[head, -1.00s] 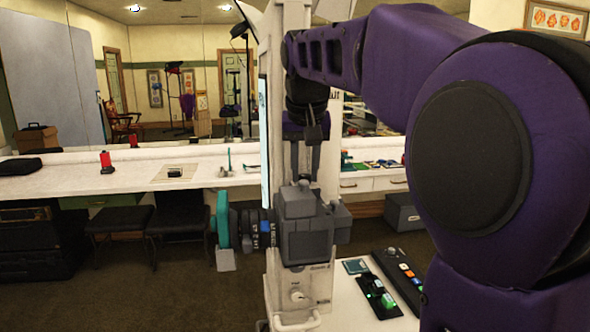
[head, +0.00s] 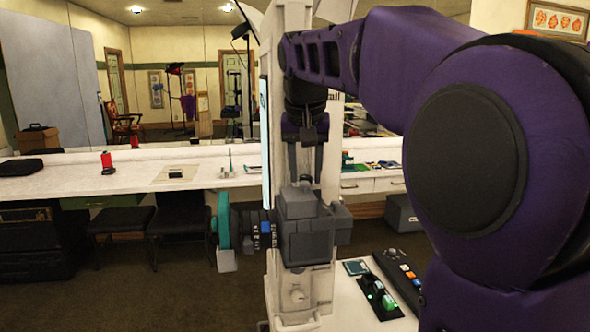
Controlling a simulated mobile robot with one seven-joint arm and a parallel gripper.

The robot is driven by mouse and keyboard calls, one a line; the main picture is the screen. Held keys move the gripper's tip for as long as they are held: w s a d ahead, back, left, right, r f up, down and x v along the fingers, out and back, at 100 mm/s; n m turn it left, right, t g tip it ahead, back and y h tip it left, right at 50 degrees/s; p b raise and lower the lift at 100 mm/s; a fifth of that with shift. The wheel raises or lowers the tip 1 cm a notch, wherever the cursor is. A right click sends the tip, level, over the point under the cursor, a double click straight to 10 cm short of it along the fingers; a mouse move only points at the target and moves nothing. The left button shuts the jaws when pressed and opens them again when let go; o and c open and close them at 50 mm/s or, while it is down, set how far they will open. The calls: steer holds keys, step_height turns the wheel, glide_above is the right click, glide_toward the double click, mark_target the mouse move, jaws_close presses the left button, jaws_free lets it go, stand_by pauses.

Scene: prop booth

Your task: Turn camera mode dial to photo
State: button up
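The grey camera (head: 306,234) is mounted on a white stand, with a blocky body and a lens with dark rings (head: 260,236) pointing left. A teal round part (head: 222,226) sits at the front of the lens. My gripper (head: 305,174) points down just above the camera's top. Its two grey fingers are apart, with a gap between them. A small dark piece shows on the camera top between the fingertips; I cannot tell whether it is the mode dial or whether the fingers touch it. The dial's setting is not readable.
A white stand (head: 299,295) with a small knob is under the camera. To the right, a low white surface carries a dark control panel (head: 402,282) and a green-lit switch box (head: 380,298). A long white counter (head: 70,185) with black stools runs behind. Open floor lies left.

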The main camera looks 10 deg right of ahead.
steer(key=shift+r, duration=0.1)
steer(key=v, duration=1.7)
steer(key=shift+s, duration=0.15)
